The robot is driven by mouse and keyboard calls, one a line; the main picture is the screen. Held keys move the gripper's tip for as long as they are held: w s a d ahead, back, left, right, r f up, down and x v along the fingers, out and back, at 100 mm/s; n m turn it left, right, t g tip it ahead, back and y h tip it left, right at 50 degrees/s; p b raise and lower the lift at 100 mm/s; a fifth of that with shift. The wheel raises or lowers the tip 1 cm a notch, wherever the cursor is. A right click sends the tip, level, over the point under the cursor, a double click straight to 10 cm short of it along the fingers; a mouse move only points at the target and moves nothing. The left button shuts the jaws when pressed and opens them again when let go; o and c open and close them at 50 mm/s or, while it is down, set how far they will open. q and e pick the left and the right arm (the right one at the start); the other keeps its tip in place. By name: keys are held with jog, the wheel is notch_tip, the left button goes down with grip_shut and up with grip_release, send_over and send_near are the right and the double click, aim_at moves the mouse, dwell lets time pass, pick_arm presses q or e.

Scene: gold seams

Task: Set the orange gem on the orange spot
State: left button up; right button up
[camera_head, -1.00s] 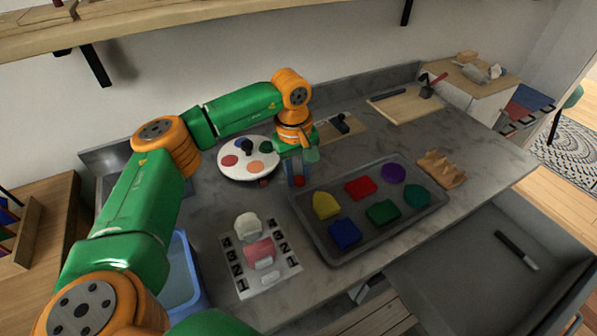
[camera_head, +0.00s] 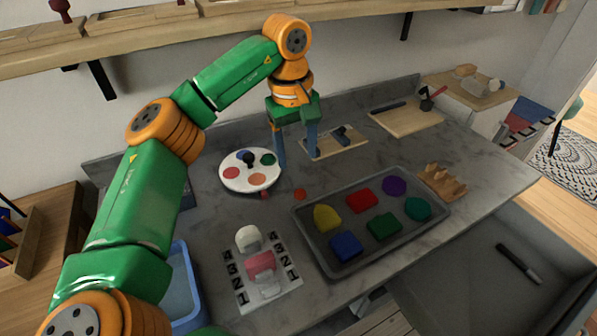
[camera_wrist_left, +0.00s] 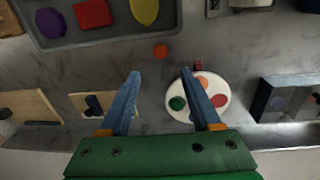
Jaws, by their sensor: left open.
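The small orange gem (camera_head: 300,194) lies on the grey counter, between the round white palette (camera_head: 227,184) and the dark tray. It also shows in the left wrist view (camera_wrist_left: 160,50). The orange spot (camera_head: 257,179) is on the palette's near side; in the wrist view it is partly beside a finger (camera_wrist_left: 203,82). My left gripper (camera_head: 297,160) is open and empty, raised above the counter behind the gem. In the wrist view the gem is beyond its spread fingertips (camera_wrist_left: 165,72), touching neither. My right gripper is not in view.
A dark tray (camera_head: 297,222) with several coloured blocks is right of the gem. A numbered board (camera_head: 286,281) lies nearer. Bare counter surrounds the gem.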

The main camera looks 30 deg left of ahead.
pick_arm(q)
jog(key=shift+o, duration=0.7)
jog(key=shift+r, duration=0.6)
jog(key=n+y+p, duration=0.2)
jog(key=y+p, duration=0.1)
jog(key=p, duration=0.1)
send_near(301, 192)
jog(key=shift+n, duration=0.3)
jog(key=p+x, duration=0.1)
jog(key=x, duration=0.7)
jog(key=shift+a+f, duration=0.1)
jog(key=shift+f, duration=0.05)
grip_shut()
